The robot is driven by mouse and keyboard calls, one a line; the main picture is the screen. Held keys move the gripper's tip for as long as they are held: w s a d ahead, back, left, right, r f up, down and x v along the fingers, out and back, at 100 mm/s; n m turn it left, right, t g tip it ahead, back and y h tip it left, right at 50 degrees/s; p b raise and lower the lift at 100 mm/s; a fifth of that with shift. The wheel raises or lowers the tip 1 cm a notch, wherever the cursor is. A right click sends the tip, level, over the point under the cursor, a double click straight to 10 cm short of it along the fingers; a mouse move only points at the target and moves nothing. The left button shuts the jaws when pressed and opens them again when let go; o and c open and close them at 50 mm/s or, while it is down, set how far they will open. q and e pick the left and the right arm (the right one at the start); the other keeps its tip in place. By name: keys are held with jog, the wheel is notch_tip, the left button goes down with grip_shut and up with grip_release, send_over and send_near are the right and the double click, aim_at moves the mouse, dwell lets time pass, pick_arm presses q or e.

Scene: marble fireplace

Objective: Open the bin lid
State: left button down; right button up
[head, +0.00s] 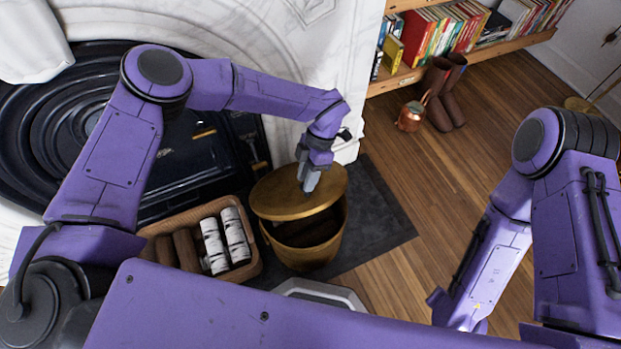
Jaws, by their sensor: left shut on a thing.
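The bin (308,259) is a round brass-coloured bucket on the hearth, right of the log basket. Its round brass lid (275,196) is raised and shifted toward the back, with a dark gap showing between lid and rim. Dark contents show dimly inside the bin. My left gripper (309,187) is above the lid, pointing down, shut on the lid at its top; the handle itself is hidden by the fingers. My right arm shows at the right, but its gripper is out of view.
A wicker basket (253,268) with several logs stands left of the bin. The dark fireplace and white marble surround (335,60) are behind. A copper kettle (411,117), brown boots (441,95) and a bookshelf (400,82) stand farther back. Wooden floor (440,180) to the right is clear.

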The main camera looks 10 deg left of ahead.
pick_arm(q)
jog(key=shift+w+a+f, duration=0.15)
jog(key=shift+a+f, duration=0.05)
jog(key=c, duration=0.8)
grip_release()
jog(key=v, duration=1)
jog(key=shift+w+d+r, duration=0.15)
jog(key=shift+d+r, duration=0.1)
jog(key=shift+r, duration=0.05)
